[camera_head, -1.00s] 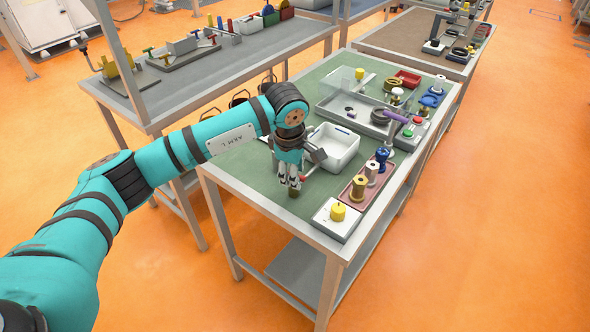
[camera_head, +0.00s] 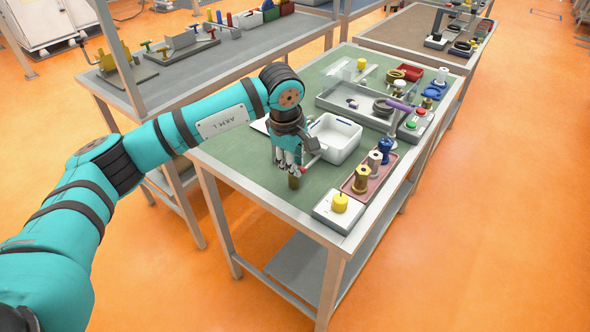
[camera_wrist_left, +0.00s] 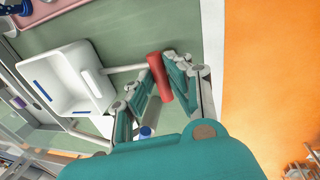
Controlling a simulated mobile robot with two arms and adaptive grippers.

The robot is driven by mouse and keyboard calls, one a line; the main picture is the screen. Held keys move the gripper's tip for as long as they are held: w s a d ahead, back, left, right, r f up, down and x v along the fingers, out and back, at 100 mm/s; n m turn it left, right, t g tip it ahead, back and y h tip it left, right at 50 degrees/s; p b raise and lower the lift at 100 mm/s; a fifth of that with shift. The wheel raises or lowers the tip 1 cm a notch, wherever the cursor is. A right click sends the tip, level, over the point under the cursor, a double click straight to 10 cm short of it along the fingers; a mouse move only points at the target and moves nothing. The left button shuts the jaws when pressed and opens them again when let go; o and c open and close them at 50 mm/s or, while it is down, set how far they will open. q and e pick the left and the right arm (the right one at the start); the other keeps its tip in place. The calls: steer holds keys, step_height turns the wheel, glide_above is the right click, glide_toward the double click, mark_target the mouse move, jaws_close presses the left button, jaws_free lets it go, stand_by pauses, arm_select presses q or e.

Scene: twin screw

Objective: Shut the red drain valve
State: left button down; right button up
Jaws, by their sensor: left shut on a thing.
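The red valve handle (camera_wrist_left: 158,77) is a short red bar in the left wrist view, between the fingers of my left gripper (camera_wrist_left: 158,86). The gripper is shut on it. In the head view my left gripper (camera_head: 288,160) points down beside the white tub (camera_head: 334,138), and only a bit of red (camera_head: 310,160) shows past the fingers. A pale pipe (camera_wrist_left: 122,69) runs from the tub toward the handle. A small olive-brown piece (camera_head: 294,182) shows just under the fingertips. The valve body is mostly hidden by the fingers. My right gripper is not in view.
A white box with a yellow knob (camera_head: 340,203) and a reddish tray (camera_head: 368,176) of spools stand at the front right. A grey tray (camera_head: 335,97) lies behind the tub. The green tabletop (camera_head: 235,155) is clear to the left.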

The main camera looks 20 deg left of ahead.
arm_select(q)
steer(key=shift+m, duration=0.4)
steer(key=c, duration=1.3)
jaws_free()
steer(key=shift+r, duration=0.1)
steer(key=r, duration=0.4)
steer(key=s+r, duration=0.1)
steer(key=r, duration=0.2)
steer(key=s+r, duration=0.1)
steer(key=r, duration=0.3)
steer(key=shift+s+a+r, duration=0.1)
steer(key=shift+a+r, duration=0.2)
steer(key=shift+a, duration=0.1)
